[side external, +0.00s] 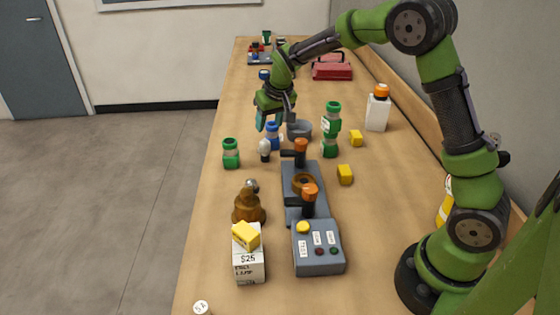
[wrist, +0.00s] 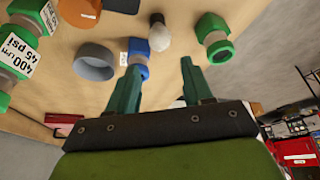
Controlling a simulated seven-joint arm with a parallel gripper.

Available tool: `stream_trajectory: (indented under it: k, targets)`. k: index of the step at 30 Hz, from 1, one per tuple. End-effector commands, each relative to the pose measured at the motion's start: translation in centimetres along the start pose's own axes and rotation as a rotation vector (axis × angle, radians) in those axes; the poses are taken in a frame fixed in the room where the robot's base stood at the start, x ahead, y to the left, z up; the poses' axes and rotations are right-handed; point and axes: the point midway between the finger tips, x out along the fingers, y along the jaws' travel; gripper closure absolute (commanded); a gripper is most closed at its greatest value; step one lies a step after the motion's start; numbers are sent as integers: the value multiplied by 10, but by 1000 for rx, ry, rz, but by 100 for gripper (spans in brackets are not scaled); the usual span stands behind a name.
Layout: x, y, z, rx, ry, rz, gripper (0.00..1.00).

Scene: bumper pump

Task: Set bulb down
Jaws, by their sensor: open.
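A white bulb (side external: 265,146) with a dark base stands on the table, base down, left of the grey pump fixture (side external: 291,180). It also shows in the wrist view (wrist: 159,40), just beyond the fingertips. My gripper (side external: 267,123) is open and empty, above and behind the bulb. In the wrist view its two spread fingers (wrist: 162,68) have nothing between them, and the bulb is apart from both. A blue fitting (side external: 272,134) stands close behind the bulb and partly beside my left finger in the wrist view (wrist: 138,60).
A grey cup (side external: 299,130) and green fittings (side external: 231,153) (side external: 330,130) stand nearby. Yellow blocks (side external: 345,174), a white bottle (side external: 377,110) and a brown object (side external: 248,207) surround the fixture. A red toolbox (side external: 332,68) is farther back.

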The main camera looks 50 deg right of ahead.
Motion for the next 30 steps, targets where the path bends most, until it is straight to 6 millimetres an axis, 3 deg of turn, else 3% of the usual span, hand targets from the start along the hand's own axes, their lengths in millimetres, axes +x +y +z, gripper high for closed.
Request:
stream_trajectory:
  k: [5, 8, 12, 18, 24, 30]
  targets:
    - [-28, -1, 6, 16, 11, -25, 50]
    - [-65, -3, 21, 41, 25, -72, 50]
    - [-126, -6, 61, 77, 52, -158, 50]
    - [-192, -7, 136, 103, 93, -266, 50]
    - [-217, -4, 203, 108, 130, -331, 50]
    - [-221, -3, 232, 109, 146, -353, 50]
